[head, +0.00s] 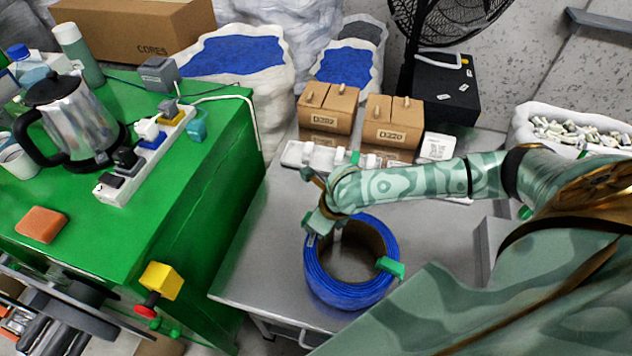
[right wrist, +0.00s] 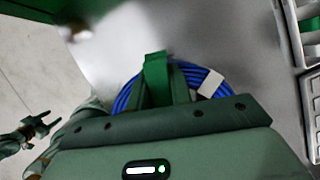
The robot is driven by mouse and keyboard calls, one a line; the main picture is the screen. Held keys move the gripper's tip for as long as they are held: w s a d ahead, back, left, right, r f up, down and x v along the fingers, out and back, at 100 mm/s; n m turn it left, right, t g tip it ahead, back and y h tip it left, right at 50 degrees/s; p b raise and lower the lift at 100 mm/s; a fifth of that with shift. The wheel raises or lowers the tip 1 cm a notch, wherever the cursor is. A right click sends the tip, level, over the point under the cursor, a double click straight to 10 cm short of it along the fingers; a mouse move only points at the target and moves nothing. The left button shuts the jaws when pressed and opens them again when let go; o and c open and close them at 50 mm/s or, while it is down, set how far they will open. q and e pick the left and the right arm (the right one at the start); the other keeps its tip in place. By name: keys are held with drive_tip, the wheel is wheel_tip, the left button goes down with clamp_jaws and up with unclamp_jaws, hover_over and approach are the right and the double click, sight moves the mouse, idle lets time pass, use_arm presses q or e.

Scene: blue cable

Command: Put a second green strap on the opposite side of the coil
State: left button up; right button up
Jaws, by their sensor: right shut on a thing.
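The blue cable coil (head: 350,290) lies flat on the grey metal table; part of it shows in the right wrist view (right wrist: 126,98). One green strap (head: 390,266) wraps the coil's right side. My right gripper (head: 322,222) is at the coil's upper left side. In the right wrist view its fingers (right wrist: 165,88) are shut on a second green strap (right wrist: 155,70) at the coil's ring. Whether this strap goes fully around the cable is hidden. A white tag (right wrist: 210,83) sits on the coil beside the fingers. What looks like my left gripper (right wrist: 38,126) hangs away from the table, small and blurred.
Cardboard boxes (head: 393,122) and a row of white parts (head: 320,157) stand behind the coil on the metal table (head: 262,250). A green bench (head: 190,215) with a kettle (head: 75,122) and power strip is at left. Bare table lies left of the coil.

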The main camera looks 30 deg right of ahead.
sight(308, 215)
drive_tip(key=shift+f, duration=0.4)
idle(0.7)
drive_tip(key=o, duration=1.2)
drive_tip(key=shift+c, duration=0.2)
drive_tip(key=shift+r, duration=0.15)
wheel_tip(308, 215, up, 7)
drive_tip(key=p, duration=0.7)
